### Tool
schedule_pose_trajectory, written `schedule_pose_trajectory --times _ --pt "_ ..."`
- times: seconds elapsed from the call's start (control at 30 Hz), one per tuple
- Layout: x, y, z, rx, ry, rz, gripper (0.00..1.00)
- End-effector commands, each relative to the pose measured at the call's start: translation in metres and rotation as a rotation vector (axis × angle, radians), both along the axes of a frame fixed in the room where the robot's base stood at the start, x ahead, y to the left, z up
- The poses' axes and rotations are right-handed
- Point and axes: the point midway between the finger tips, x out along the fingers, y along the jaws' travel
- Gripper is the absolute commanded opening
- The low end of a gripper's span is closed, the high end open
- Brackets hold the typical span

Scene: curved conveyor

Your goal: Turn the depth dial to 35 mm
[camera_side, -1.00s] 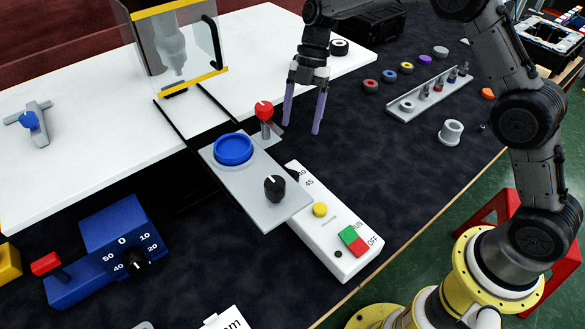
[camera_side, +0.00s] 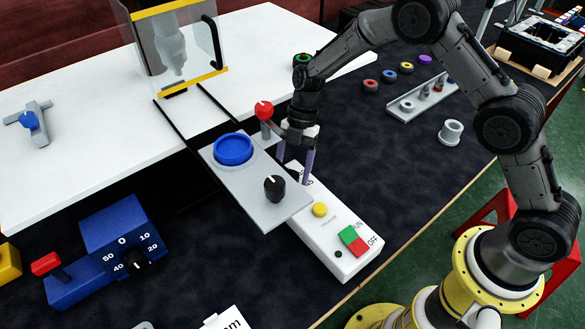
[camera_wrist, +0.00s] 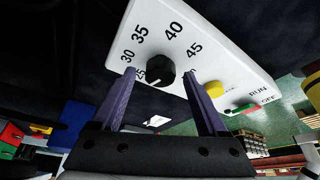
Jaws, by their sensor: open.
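A white control box (camera_side: 345,235) carries a numbered dial scale, clear in the wrist view from 30 to 45. Its black dial knob (camera_wrist: 160,69) has a white mark on the lower side, near a partly hidden number that looks like 25. It points away from 35. My gripper (camera_side: 294,172) is open over the far end of the box. In the wrist view its two purple fingers (camera_wrist: 160,78) appear on either side of the knob; contact cannot be told.
A grey plate (camera_side: 235,185) with a blue disc, a black knob (camera_side: 275,188) and a red-topped lever (camera_side: 264,111) stands close left of my gripper. A blue box (camera_side: 110,225) with another numbered dial is at lower left.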

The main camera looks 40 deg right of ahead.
Motion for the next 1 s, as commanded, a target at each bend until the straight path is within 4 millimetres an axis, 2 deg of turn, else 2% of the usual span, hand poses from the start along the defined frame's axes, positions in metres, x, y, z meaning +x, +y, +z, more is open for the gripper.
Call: schedule_pose_trajectory --times 0.17,0.2,0.6,1.0 --pt "-0.0002 0.0001 -0.0001 0.0 0.0 0.0 0.76" --pt "-0.0001 0.0001 -0.0001 0.0 0.0 0.0 0.72" --pt "-0.0001 -0.0001 0.0003 0.001 0.0 0.0 0.01" --pt "-0.0007 -0.0004 0.0009 0.002 0.001 -0.056 0.0"
